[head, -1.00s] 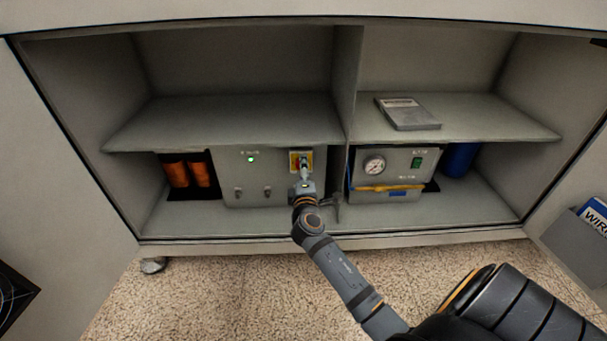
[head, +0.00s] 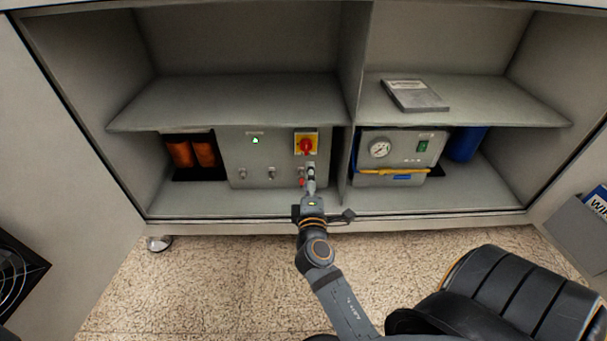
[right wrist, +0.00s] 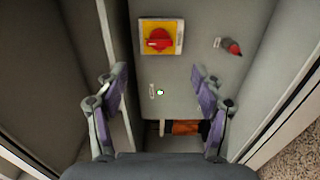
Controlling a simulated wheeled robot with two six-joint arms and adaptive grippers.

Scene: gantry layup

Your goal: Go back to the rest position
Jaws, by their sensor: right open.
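My right gripper (head: 311,172) is in front of the grey control box (head: 240,160) on the cabinet's lower left level. It also shows in the right wrist view (right wrist: 160,88), with its two fingers spread and nothing between them. A red rotary switch (head: 306,146) on a yellow plate sits just above the gripper in the head view, apart from it. The switch also shows in the right wrist view (right wrist: 158,39). A green lamp (head: 255,141) glows on the box. My left gripper is out of view.
The cabinet's middle divider (head: 352,110) stands just right of my right gripper. A gauge box (head: 400,152) and blue cylinder (head: 466,144) stand beyond it. A grey booklet (head: 414,95) lies on the upper shelf. Open doors flank the cabinet; the floor (head: 220,280) in front is clear.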

